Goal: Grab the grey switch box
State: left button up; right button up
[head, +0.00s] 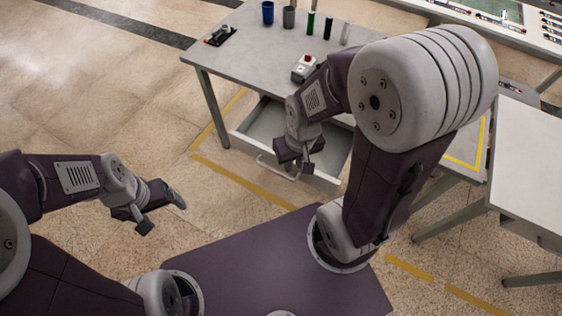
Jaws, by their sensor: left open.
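The grey switch box (304,69), with a red button on top, sits on the grey table (262,60) near its front edge. My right forearm passes close beside it in the picture and may hide a part of it. My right gripper (297,160) is lower down, at the front of the pulled-out drawer by its handle. Whether its jaws are shut on the handle is not clear. My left gripper (160,209) is open and empty over the floor at the left, far from the box.
The open drawer (240,143) under the table looks empty where visible; its handle (270,170) faces me. Cups and bottles (289,17) stand at the table's back, with a black item (220,36) at left. A white table (527,150) stands at right.

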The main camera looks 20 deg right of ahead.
aim_at(303, 69)
jog(key=i+l+u, duration=0.1)
jog(key=l+u, duration=0.3)
jog(key=l, duration=0.2)
jog(key=l+u, duration=0.35)
jog(key=l, duration=0.2)
